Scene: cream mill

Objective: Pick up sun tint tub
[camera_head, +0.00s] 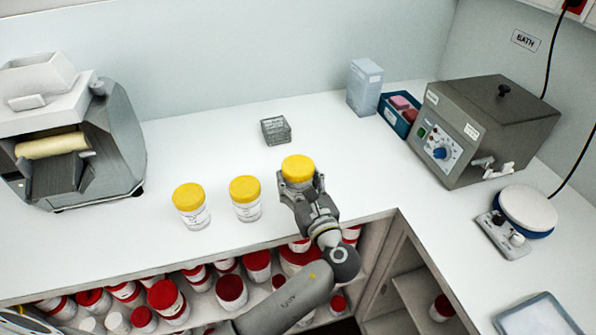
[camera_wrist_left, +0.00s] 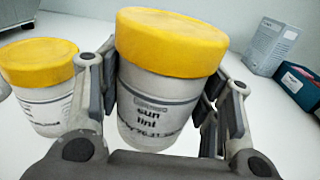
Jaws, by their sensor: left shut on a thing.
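The sun tint tub (camera_head: 298,169) is a white tub with a yellow lid, on the right of a row of yellow-lidded tubs in the head view. In the left wrist view the sun tint tub (camera_wrist_left: 155,100) stands upright with its printed label facing me. My left gripper (camera_head: 301,186) is shut on it, a finger on each side of its body. Whether its base touches the counter is hidden. Two more yellow-lidded tubs (camera_head: 246,198) (camera_head: 190,206) stand to its left; the nearer one also shows in the left wrist view (camera_wrist_left: 42,88). My right gripper is not in view.
A small grey rack (camera_head: 276,130) sits behind the tubs. A roller mill (camera_head: 75,135) stands left; a grey bath unit (camera_head: 484,130) and a round-topped device (camera_head: 526,211) stand right. Red-lidded tubs (camera_head: 231,291) fill the shelf below the counter edge.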

